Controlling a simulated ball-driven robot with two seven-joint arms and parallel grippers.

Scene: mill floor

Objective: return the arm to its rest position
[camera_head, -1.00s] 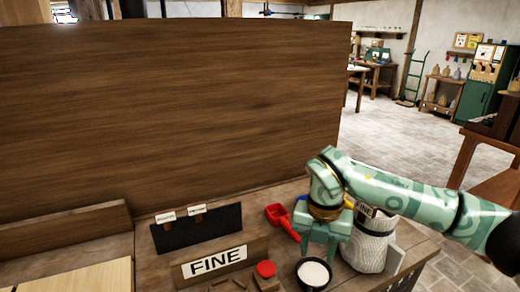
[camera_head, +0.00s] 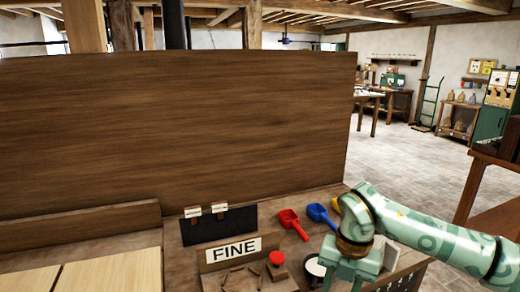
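My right arm comes in from the right, pale green with darker patterns. It reaches over the bench to my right gripper (camera_head: 343,279), which points down at the lower right. Its two fingers stand apart with nothing seen between them; the tips are at or below the picture's bottom edge. A dark bowl with white content (camera_head: 315,267) is just left of the gripper and partly hidden by it. My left gripper is not in view.
The bench holds a FINE sign (camera_head: 233,250), a red scoop (camera_head: 292,223), a blue scoop (camera_head: 320,215), a red-topped block (camera_head: 277,262) and a dark board (camera_head: 218,226). A tall wooden panel (camera_head: 180,130) stands behind. Open floor (camera_head: 410,160) lies right.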

